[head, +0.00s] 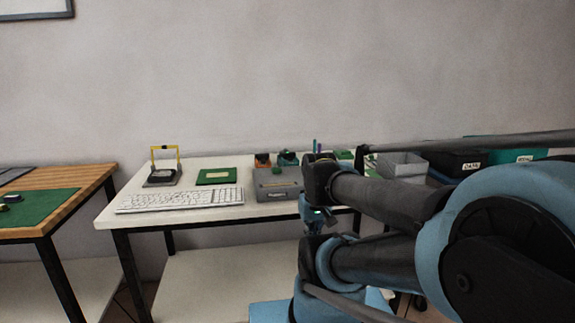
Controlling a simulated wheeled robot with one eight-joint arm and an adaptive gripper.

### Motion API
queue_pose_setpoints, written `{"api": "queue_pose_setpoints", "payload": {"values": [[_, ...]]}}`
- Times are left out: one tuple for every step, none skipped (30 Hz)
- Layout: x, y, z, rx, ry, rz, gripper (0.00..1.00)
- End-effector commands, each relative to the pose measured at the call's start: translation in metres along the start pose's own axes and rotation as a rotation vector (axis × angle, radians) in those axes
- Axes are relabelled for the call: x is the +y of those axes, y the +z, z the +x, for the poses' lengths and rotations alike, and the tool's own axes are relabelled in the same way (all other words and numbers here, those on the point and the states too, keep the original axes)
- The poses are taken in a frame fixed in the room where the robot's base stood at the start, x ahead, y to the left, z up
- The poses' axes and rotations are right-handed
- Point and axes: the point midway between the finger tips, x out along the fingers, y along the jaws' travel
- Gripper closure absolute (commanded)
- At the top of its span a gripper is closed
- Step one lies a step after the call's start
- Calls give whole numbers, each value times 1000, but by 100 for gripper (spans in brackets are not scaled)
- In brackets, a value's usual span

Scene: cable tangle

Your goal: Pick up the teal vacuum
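A small teal object (288,158), which looks like the teal vacuum, stands at the back of the white table (140,192). It is next to an orange and dark object (263,160) and behind a grey box (277,184), which hides its lower part. My blue and dark arm fills the right of the head view, in front of the table's right side. My gripper (318,216) seems to be at the far end of the arm, right of the grey box and apart from the teal object. It is small and partly hidden by my arm, so its fingers cannot be made out.
A white keyboard (180,200), a green board (215,176) and a yellow-framed device (163,168) are on the table's left. Pens and a grey bin (402,164) are to the right. A wooden table with a green mat (45,207) stands at left.

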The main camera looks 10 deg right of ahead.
Motion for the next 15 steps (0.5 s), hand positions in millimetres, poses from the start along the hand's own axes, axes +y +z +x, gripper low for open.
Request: {"api": "queue_pose_setpoints", "payload": {"values": [[0,0,0,0,0,0,100],[0,0,0,0,0,0,100],[0,0,0,0,0,0,100],[0,0,0,0,0,0,93],[0,0,0,0,0,0,86],[0,5,-7,11,0,0,77],[0,4,-9,13,0,0,71],[0,1,-12,15,0,-1,64],[0,-4,-16,18,-1,-1,55],[0,-11,-21,21,-1,-2,48],[0,-18,-26,24,-2,-2,41],[-1,-29,-34,29,-3,-5,32],[-1,-38,-40,33,-3,-6,25],[-1,-47,-47,37,-4,-8,18],[-1,-60,-56,43,-5,-9,18]]}}
